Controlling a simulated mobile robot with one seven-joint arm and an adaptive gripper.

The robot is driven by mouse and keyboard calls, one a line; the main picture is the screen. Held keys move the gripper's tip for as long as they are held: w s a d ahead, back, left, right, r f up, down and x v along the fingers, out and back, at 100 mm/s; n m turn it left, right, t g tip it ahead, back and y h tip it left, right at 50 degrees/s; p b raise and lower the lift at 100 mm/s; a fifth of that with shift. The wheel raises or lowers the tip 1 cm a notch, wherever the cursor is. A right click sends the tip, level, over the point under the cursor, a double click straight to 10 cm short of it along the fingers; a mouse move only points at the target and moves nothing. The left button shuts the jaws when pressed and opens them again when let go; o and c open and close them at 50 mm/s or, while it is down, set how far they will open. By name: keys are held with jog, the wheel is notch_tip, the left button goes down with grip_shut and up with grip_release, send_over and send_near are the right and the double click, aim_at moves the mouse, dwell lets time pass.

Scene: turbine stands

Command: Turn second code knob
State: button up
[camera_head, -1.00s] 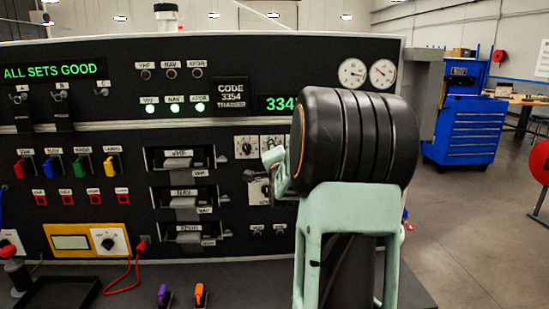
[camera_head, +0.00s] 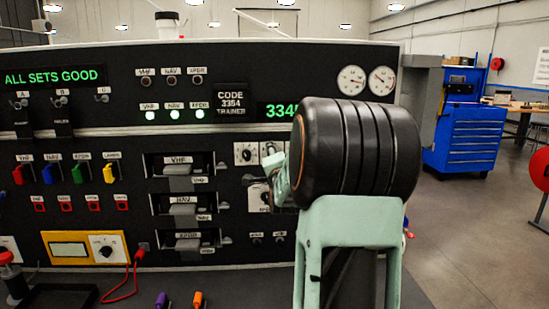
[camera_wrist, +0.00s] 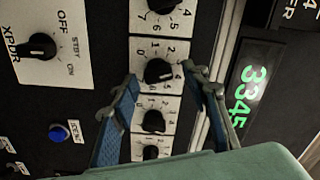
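A column of code knobs on pale numbered plates shows in the wrist view. The second code knob (camera_wrist: 158,70), black and round, sits between my fingertips. I cannot tell whether they touch it. My gripper (camera_wrist: 160,75) is open around it, with blue-padded fingers on both sides. The first knob (camera_wrist: 163,6) is partly cut off above; the third knob (camera_wrist: 153,121) and fourth knob (camera_wrist: 150,152) are below. The green display (camera_wrist: 249,93) reads 3345. In the head view, my gripper (camera_head: 262,178) is at the panel, partly hidden by my dark arm link.
The XPDR selector (camera_wrist: 38,45) and a blue button (camera_wrist: 58,132) lie left of the knobs in the wrist view. In the head view, several levers and switches cover the black panel (camera_head: 120,235). A blue tool cabinet (camera_head: 466,135) stands right, with open floor before it.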

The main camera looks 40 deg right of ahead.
jog(key=shift+s, duration=0.1)
jog(key=v, duration=1.2)
